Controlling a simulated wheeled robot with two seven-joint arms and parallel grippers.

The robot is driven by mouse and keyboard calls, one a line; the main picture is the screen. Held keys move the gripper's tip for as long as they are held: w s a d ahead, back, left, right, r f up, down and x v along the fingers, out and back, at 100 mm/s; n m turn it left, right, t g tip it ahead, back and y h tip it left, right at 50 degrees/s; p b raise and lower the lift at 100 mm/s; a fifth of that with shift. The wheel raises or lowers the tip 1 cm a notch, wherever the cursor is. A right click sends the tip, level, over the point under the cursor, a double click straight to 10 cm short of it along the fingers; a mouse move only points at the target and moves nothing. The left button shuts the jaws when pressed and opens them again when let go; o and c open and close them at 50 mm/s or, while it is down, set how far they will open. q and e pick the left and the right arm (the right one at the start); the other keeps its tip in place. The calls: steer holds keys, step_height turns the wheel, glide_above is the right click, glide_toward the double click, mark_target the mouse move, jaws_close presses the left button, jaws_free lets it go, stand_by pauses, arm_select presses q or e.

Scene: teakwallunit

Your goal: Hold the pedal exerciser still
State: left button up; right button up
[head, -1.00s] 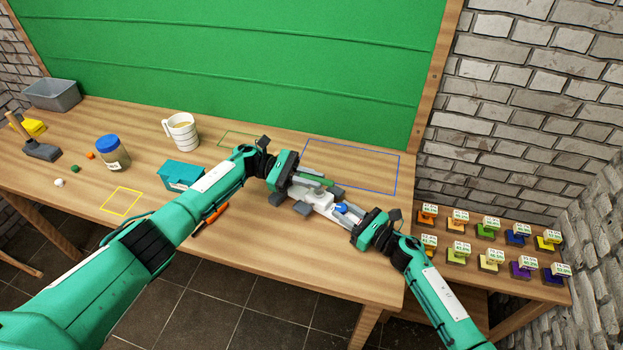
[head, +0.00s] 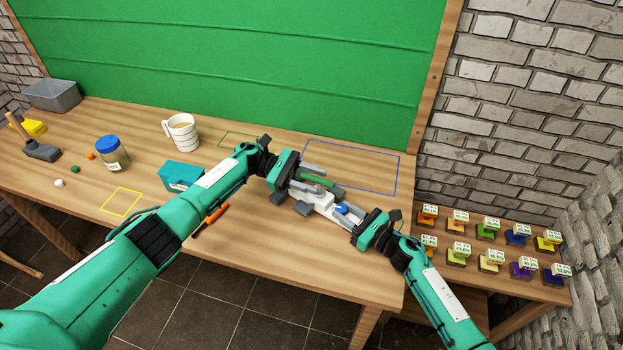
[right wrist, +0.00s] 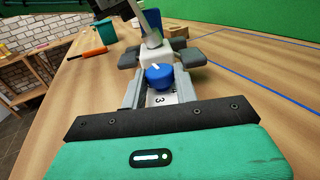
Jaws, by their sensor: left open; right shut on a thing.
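The pedal exerciser (head: 319,200) is a white and grey unit with dark grey feet and a blue knob (head: 341,208), standing on the wooden table near its right end. In the right wrist view its blue knob (right wrist: 159,77) sits by a plate marked 3, with grey feet behind it. My right gripper (head: 346,217) is shut on the near right end of the exerciser. My left gripper (head: 314,181) is open at its far left end, its fingers spread around a green part. The left fingers partly hide the exerciser's far end.
A teal box (head: 180,175), an orange-handled tool (head: 209,220) and a white mug (head: 181,132) lie left of the exerciser. A blue outline (head: 352,167) on the table behind it is empty. A lower shelf (head: 440,278) at the right holds several coloured blocks.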

arm_select(q)
steer(key=v, duration=0.7)
step_height(320, 180, up, 7)
steer(key=shift+a, duration=0.25)
stand_by(0.4)
steer(key=shift+c, duration=0.3)
steer(key=s+d+r+n+t+y, duration=0.25)
steer(key=d+r+t+y, duration=0.35)
steer(key=y, duration=1.1)
steer(key=shift+m+t, duration=0.25)
steer(key=shift+t, duration=0.15)
steer(key=f, duration=0.8)
steer(key=w+f, duration=0.1)
steer(key=f, duration=0.4)
steer(key=shift+a, duration=0.2)
